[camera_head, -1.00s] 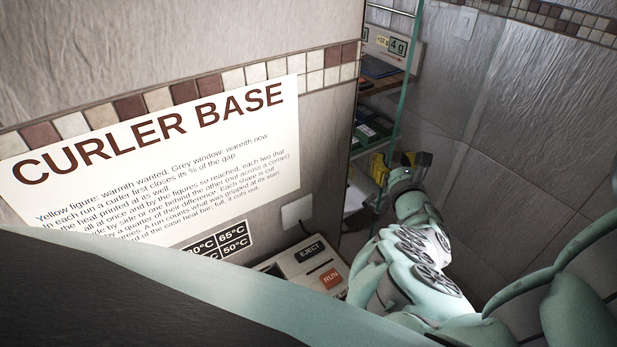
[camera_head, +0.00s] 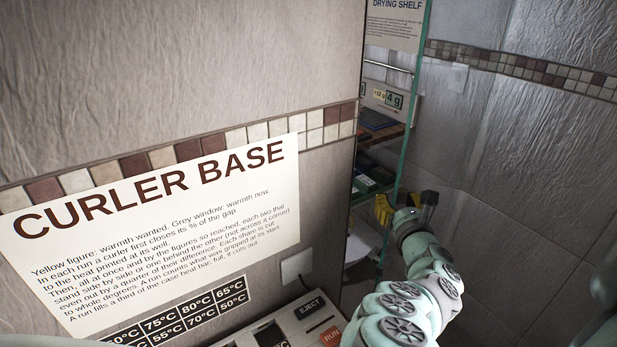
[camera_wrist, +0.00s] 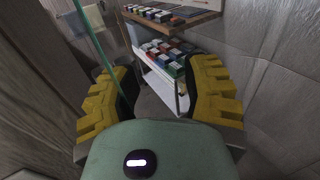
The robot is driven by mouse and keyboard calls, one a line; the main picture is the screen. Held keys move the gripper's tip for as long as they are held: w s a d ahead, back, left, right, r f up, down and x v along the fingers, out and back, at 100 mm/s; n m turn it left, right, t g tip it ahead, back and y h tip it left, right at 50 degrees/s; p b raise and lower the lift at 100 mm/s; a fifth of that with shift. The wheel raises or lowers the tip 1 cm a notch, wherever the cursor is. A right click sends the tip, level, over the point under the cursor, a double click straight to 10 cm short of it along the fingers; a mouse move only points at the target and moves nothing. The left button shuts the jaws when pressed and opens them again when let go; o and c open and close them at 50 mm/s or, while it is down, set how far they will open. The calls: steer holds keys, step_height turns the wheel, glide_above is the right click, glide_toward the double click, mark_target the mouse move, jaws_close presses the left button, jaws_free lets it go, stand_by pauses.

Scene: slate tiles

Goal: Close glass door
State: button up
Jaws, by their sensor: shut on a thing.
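The glass door (camera_head: 408,125) shows as a thin clear pane with a green upright edge, in front of the drying shelf in the head view. In the wrist view its green edge (camera_wrist: 100,48) slants down from upper left to the inner side of the left yellow finger. My gripper (camera_head: 406,203) is at the lower part of this edge, one finger on each side. In the wrist view my gripper (camera_wrist: 160,88) has its yellow fingers wide apart, with the edge between them near the left finger. The exact contact is hidden. The door stands open, away from the right wall.
Shelves (camera_head: 378,134) with several small boxes stand behind the door; a sign (camera_head: 395,20) reads DRYING SHELF. A tiled wall (camera_head: 530,130) is on the right. A CURLER BASE sign (camera_head: 160,220) and a device with a RUN button (camera_head: 330,337) are at left.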

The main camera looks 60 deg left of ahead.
mark_target(405, 180)
steer(key=shift+a+r, duration=0.15)
steer(key=shift+r, duration=3.2)
